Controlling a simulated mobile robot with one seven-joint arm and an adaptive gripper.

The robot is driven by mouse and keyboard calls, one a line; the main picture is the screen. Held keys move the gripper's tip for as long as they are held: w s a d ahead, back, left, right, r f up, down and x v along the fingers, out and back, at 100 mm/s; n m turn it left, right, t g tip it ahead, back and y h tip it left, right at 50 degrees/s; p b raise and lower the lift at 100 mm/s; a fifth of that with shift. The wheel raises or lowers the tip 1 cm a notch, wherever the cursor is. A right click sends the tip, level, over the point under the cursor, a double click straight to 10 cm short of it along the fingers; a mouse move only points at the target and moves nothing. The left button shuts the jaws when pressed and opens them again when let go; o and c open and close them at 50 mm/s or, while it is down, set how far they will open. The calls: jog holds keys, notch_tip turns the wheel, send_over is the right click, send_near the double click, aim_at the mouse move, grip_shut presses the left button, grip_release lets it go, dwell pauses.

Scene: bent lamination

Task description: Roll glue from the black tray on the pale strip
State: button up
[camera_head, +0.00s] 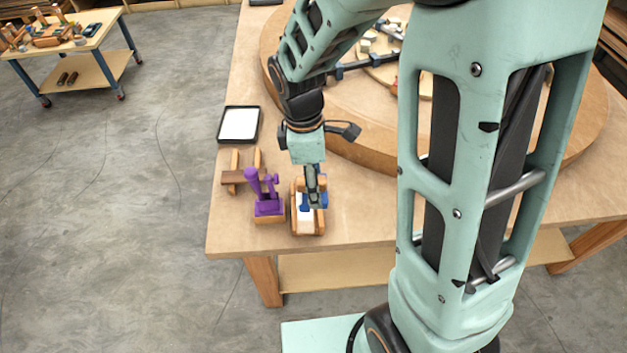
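The black tray (237,141) lies near the left edge of the table, with a flat white surface inside its rim. My gripper (312,200) points down at a small wooden holder (297,226) near the table's front left corner. A white piece (304,222) shows inside this holder, and blue parts show at the fingertips. The fingers are small and overlap the holder, so I cannot tell whether they are shut on anything. I cannot make out the pale strip for sure; my arm hides part of the table.
A purple tool (267,207) on a wooden block stands just left of my gripper. A wooden rack (236,179) with a brown bar sits behind it. A large round wooden form (350,148) with clamps fills the table's back. A side table (105,30) stands far left.

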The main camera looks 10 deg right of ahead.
jog(key=shift+w+a, duration=0.2)
jog(key=shift+a, duration=0.1)
jog(key=shift+f, duration=0.1)
notch_tip(320, 180, down, 6)
jog(key=b, duration=0.5)
jog(key=shift+w+a+r, duration=0.1)
jog(key=shift+r, duration=0.15)
